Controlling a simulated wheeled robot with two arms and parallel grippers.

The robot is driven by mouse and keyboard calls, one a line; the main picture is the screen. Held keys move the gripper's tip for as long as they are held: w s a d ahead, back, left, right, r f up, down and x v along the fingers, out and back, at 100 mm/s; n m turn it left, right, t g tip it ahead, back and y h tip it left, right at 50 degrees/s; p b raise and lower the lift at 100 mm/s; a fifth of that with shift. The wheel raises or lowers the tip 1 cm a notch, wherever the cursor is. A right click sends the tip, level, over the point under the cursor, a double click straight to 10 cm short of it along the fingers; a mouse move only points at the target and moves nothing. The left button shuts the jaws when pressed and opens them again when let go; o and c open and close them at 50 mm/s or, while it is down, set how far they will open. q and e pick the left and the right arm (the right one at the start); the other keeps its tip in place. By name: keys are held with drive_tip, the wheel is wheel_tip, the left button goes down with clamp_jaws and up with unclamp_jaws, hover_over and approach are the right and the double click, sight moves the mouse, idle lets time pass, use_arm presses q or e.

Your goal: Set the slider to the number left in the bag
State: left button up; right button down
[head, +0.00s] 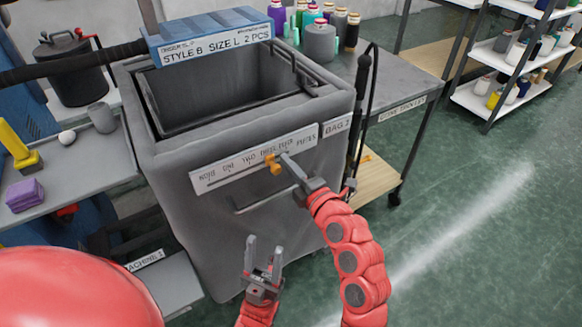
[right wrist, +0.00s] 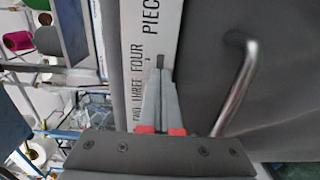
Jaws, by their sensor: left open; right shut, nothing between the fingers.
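A grey bag (head: 190,240) stands open at the top; the part of its inside that shows looks empty. A white number strip (head: 222,180) runs across its front, and the wrist view shows its words TWO, THREE, FOUR, PIECES (right wrist: 165,20). An orange slider knob (head: 271,163) sits on the strip, near THREE or FOUR; I cannot tell which. My right gripper (head: 285,157) is shut and empty, its tips just right of the knob, and appears over the strip in the wrist view (right wrist: 160,68). My left gripper (head: 263,245) is open and empty, low before the bag.
A metal handle (right wrist: 237,88) is below the strip. A grey side table (head: 75,160) is left; a table with yarn cones (head: 319,42) is behind. Floor at right is clear.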

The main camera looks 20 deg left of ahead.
sight(274, 174)
drive_tip(key=shift+s+a+p, duration=0.35)
drive_tip(key=shift+s+a, duration=0.55)
drive_tip(key=shift+s, duration=0.2)
drive_tip(key=shift+s+a+p, duration=0.3)
drive_tip(key=shift+s+a, duration=0.55)
drive_tip(key=shift+s, duration=0.25)
drive_tip(key=shift+w+d+b, duration=0.4)
drive_tip(key=shift+w+b, duration=0.1)
drive_tip(key=shift+b, duration=0.65)
drive_tip(key=b+v, duration=0.3)
drive_tip(key=v, duration=0.5)
